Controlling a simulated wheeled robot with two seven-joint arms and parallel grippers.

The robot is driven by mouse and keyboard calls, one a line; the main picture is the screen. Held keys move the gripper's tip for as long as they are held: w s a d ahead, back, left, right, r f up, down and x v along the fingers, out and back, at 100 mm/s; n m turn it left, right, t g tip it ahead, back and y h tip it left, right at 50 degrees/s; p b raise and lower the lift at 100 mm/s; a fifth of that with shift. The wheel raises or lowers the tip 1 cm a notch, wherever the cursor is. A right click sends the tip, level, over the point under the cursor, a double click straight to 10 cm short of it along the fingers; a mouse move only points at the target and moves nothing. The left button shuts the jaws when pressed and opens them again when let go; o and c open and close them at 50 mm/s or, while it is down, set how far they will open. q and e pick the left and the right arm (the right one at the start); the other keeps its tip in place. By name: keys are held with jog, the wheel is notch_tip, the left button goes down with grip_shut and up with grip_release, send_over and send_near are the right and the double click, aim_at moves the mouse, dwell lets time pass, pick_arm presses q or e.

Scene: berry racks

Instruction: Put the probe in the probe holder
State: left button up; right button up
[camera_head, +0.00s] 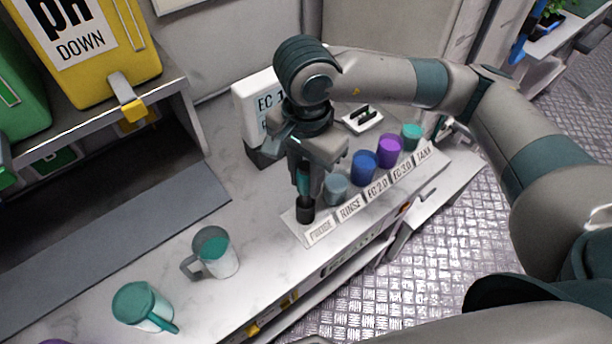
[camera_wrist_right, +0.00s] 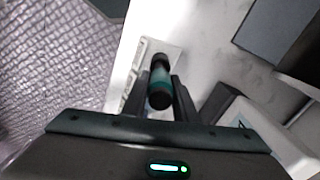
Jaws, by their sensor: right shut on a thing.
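My right gripper (camera_head: 308,178) is shut on the probe (camera_head: 303,181), a slim teal and black rod held about upright. In the right wrist view, the probe (camera_wrist_right: 160,80) sits between the two fingers of my right gripper (camera_wrist_right: 160,92), with a black end towards the camera. A short black cylinder (camera_head: 306,213) shows directly under the probe, at the near left end of the labelled strip (camera_head: 318,233). I cannot tell whether it is the probe holder or the probe's lower end, nor whether the probe is seated. My left gripper is not in view.
Grey, blue (camera_head: 364,168), purple (camera_head: 390,152) and teal cups stand in a row to the right of the probe. A white EC meter box (camera_head: 257,105) stands behind.

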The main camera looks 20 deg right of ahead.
aim_at(305, 163)
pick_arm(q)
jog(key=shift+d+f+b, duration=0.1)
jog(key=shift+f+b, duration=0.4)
pick_arm(e)
jog(key=shift+d+f, duration=0.15)
jog(key=shift+f, duration=0.1)
jog(key=o, duration=1.1)
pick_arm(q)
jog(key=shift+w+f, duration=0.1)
pick_arm(e)
jog(key=shift+o, duration=0.2)
jog(key=shift+d+f, duration=0.1)
jog(key=shift+f, duration=0.05)
